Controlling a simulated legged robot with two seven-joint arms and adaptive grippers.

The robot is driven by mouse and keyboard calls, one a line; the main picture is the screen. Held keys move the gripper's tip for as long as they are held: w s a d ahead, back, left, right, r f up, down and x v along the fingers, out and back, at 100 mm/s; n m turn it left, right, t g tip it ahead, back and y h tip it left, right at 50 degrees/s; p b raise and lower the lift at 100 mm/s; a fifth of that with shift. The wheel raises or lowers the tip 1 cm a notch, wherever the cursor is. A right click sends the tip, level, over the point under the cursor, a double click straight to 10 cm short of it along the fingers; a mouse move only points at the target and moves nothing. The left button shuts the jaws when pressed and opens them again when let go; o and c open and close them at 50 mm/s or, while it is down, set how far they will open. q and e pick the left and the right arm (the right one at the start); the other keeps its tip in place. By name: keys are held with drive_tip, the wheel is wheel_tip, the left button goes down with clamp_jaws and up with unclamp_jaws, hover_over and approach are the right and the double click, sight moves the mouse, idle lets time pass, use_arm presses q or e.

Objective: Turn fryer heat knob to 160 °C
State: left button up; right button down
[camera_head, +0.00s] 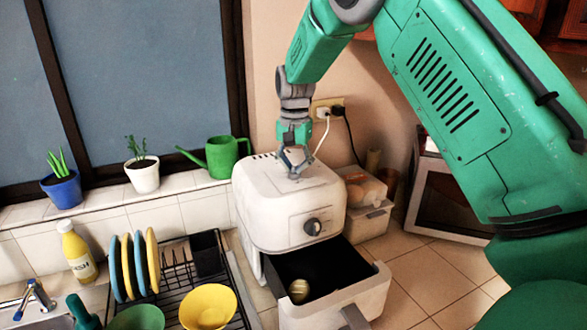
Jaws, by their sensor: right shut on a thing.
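The white fryer (270,215) stands on the counter below the corner of the wall, with a round grey knob (312,227) on its front. Its drawer (372,287) is pulled out, and a small pale round item (298,290) lies inside. My right gripper (295,170) reaches down from above to the fryer's top. Its fingers are shut on a small knob there, which they mostly hide. The markings on the knobs are too small to read.
A dish rack (180,275) with plates and a yellow bowl (208,306) stands left of the fryer. A white container (365,200) and a microwave (447,195) are to the right. A green watering can (222,157) sits on the sill behind.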

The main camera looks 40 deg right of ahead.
drive_tip(key=m, duration=0.5)
drive_tip(key=shift+s+a+f, duration=0.15)
drive_tip(key=shift+s+f, duration=0.05)
drive_tip(key=shift+f, duration=0.15)
drive_tip(key=c, duration=1.7)
unclamp_jaws()
drive_tip(key=shift+w, duration=0.1)
drive_tip(key=shift+w+r, duration=0.15)
drive_tip(key=shift+r, duration=3.6)
